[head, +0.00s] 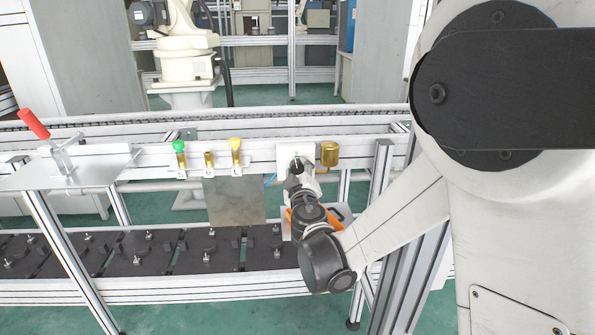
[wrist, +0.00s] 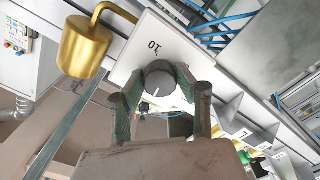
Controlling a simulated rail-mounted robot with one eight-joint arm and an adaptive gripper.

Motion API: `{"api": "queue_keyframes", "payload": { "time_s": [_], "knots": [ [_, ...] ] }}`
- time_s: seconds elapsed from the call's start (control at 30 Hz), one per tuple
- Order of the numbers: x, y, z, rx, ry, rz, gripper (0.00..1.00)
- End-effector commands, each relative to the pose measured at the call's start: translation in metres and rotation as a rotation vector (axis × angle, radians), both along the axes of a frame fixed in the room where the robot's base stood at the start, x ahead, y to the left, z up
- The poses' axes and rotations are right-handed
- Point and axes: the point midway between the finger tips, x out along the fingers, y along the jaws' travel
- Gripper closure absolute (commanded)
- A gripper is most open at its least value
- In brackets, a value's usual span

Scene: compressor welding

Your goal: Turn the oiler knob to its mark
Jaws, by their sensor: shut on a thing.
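The oiler knob (wrist: 160,78) is a dark round knob with a short white line on its face, in the middle of the wrist view. It sits on a white plate (wrist: 143,55) printed with "10" and a small tick beside it. My gripper (wrist: 161,108) is shut on the knob, one green-padded finger on each side. In the head view, my gripper (head: 297,168) is at the white plate (head: 284,150) and hides most of the knob. The white line lies on the side of the face away from the "10".
A brass cup (wrist: 84,46) on a bent pipe is beside the plate; the cup also shows in the head view (head: 329,153). Green, brass and yellow-topped fittings (head: 209,159) stand left on the rail. A red-handled clamp (head: 50,140) is at far left.

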Motion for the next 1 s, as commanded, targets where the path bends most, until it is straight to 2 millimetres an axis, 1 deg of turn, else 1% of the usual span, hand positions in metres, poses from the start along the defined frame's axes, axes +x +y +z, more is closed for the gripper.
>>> {"api": "queue_keyframes", "payload": {
  "time_s": [0.2, 0.5, 0.73, 1.0],
  "knots": [
    [-0.0001, -0.0006, -0.0006, 0.179, 0.021, -0.001, 0.95],
    [-0.0002, -0.0005, -0.0006, 0.349, 0.041, -0.001, 0.95],
    [-0.0004, -0.0004, -0.0006, 0.407, 0.048, -0.001, 0.95],
    [-0.0005, -0.0004, -0.0006, 0.420, 0.050, -0.001, 0.95]
  ]
}}
